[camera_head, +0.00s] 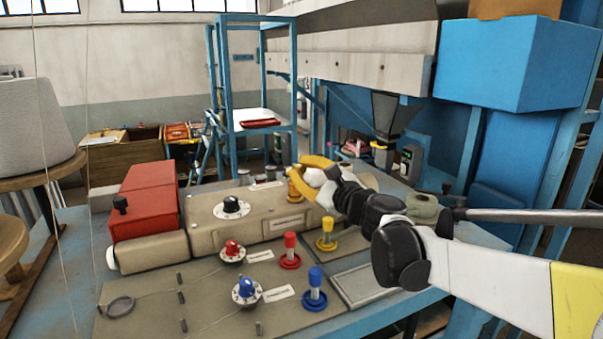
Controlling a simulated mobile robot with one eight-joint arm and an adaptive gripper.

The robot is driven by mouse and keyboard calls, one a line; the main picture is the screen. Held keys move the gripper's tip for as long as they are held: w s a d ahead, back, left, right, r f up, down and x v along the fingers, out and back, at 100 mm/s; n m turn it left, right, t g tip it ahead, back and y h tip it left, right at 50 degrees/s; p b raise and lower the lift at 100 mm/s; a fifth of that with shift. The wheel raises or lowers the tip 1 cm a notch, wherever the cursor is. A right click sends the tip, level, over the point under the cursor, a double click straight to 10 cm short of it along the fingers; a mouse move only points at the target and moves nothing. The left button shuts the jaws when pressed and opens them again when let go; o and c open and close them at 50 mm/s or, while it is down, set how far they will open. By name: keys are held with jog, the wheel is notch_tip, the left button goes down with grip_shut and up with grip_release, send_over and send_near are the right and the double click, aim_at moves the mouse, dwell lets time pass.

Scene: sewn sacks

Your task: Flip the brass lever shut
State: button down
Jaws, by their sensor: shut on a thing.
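The brass lever (294,189) stands on the far right part of the beige panel, a short orange-brown post partly hidden by my gripper. My gripper (298,176) has yellow fingers and reaches in from the right, with its fingers around the top of this lever. It is shut on the lever. The fingers cover the lever's upper end, so its exact tilt is hard to tell.
A red lever (290,250), a yellow lever (326,234) and a blue lever (315,290) stand nearer on the panel. Black (232,208), red (232,251) and blue (246,289) knobs are left of them. A red box (148,202) sits at the left.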

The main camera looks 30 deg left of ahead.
jog(key=shift+f+t+y+b, duration=0.3)
jog(key=shift+f+y+b, duration=0.25)
jog(key=shift+b, duration=0.65)
jog(key=shift+n+y+b, duration=0.3)
jog(key=shift+y+b, duration=0.05)
jog(key=shift+b, duration=0.05)
jog(key=shift+r, duration=0.15)
jog(key=c, duration=1.4)
grip_release()
jog(key=shift+s, duration=0.1)
jog(key=shift+o, duration=0.2)
